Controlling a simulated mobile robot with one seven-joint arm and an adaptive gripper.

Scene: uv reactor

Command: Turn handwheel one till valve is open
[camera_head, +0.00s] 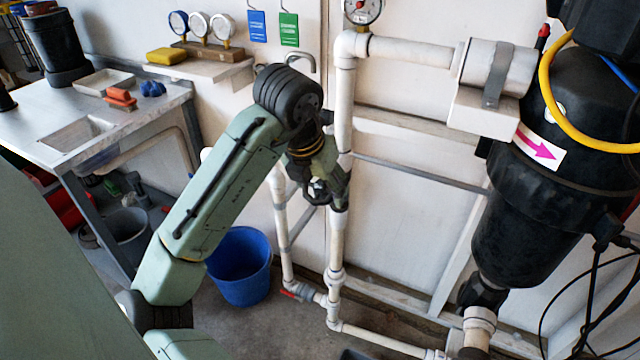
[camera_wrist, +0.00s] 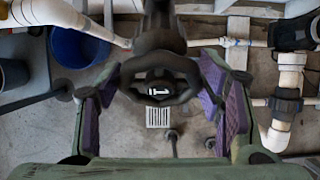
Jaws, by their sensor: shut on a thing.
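Handwheel one (camera_wrist: 160,88) is a dark ring with a white "1" on its hub, in the middle of the wrist view. My gripper (camera_wrist: 158,84) has a purple-padded finger on each side of the wheel and is shut on it. In the head view my gripper (camera_head: 326,184) is at the white vertical pipe (camera_head: 342,120), below the dark wrist. There the wheel is mostly hidden by the fingers. I cannot tell from these views how far the valve is open.
A black reactor vessel (camera_head: 530,215) with a yellow hose (camera_head: 552,100) stands at the right. A blue bucket (camera_head: 240,268) is on the floor below my arm. A steel sink bench (camera_head: 105,130) is at the left. A pressure gauge (camera_head: 362,10) tops the pipework.

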